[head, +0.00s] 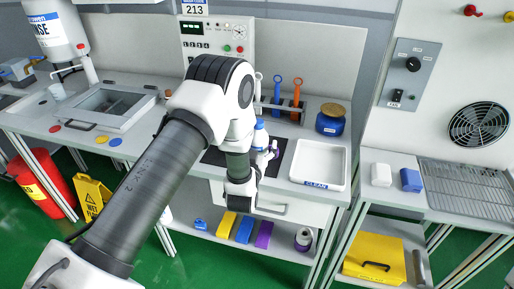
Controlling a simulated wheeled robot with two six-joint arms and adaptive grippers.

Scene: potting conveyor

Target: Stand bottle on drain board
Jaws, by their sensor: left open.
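A white bottle with a blue cap (261,135) stands upright on the bench, partly hidden behind my left wrist. My left gripper (268,154) is right beside the bottle's lower part, just right of my wrist. Its fingers are small and partly hidden; it is open, and I cannot tell whether it touches the bottle. A ribbed metal board (468,184), which looks like the drain board, lies on the right-hand bench with nothing standing on it. My right gripper is out of view.
A white tray marked CLEAN (318,166) lies right of the gripper. A blue jar (331,121) and a tool rack with blue and orange handles (286,105) stand behind. White (381,175) and blue (411,181) blocks sit left of the ribbed board. A sink (108,104) is at left.

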